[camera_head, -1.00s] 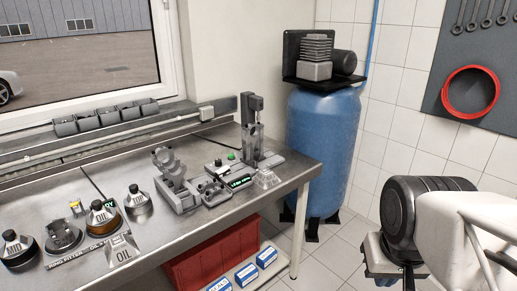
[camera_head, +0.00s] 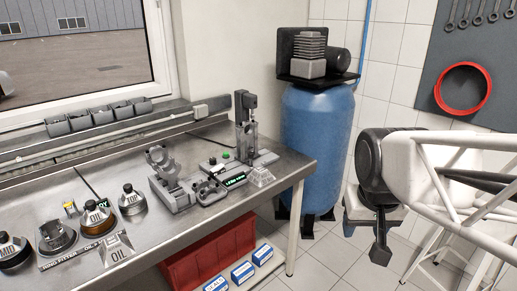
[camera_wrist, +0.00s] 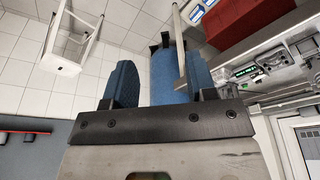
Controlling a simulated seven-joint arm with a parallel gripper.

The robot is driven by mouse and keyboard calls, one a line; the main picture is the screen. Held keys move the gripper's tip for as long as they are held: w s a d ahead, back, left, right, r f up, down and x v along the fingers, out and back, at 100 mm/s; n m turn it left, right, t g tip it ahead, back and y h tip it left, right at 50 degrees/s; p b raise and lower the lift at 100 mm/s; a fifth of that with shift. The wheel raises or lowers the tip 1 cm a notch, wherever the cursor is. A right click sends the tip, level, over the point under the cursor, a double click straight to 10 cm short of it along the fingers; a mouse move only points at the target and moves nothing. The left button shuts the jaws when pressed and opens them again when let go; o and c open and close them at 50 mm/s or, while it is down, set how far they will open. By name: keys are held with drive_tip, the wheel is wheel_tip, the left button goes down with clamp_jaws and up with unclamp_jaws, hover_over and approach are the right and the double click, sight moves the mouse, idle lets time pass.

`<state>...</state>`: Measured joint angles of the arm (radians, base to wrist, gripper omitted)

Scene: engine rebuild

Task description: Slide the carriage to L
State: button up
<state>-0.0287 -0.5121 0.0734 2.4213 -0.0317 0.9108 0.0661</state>
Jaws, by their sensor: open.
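On the steel bench stands a grey fixture with an upright post (camera_head: 245,125), a base with a green button (camera_head: 226,155) and a lit green display (camera_head: 235,180). I cannot tell which part of it is the carriage, and no L mark is readable. The display also shows at the right of the wrist view (camera_wrist: 246,70). My gripper (camera_head: 380,250) hangs over the floor right of the bench, well apart from the fixture. In the wrist view its two blue-padded fingers (camera_wrist: 161,85) are apart with nothing between them in grasp.
A blue tank (camera_head: 315,145) with a compressor on top stands between the bench end and my arm. A grey cradle (camera_head: 172,180), bottles (camera_head: 131,200) and an OIL block (camera_head: 117,250) occupy the bench. A red crate (camera_head: 210,255) is below. A white stool (camera_wrist: 75,50) stands on the floor.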

drive_tip(key=w+a+r, duration=0.1)
drive_tip(key=w+a, duration=0.1)
drive_tip(key=w, duration=0.6)
drive_tip(key=w+a+r, duration=0.2)
drive_tip(key=w, duration=0.6)
drive_tip(key=t, duration=0.2)
approach(250, 153)
drive_tip(key=f, duration=0.1)
drive_tip(key=shift+w+d+f, duration=0.2)
drive_tip(key=shift+w+f, duration=0.15)
drive_tip(key=shift+w, duration=0.3)
drive_tip(key=shift+f, duration=0.1)
drive_tip(key=shift+x, duration=3.8)
drive_tip(key=shift+a, duration=0.1)
drive_tip(key=shift+c, duration=0.2)
clamp_jaws()
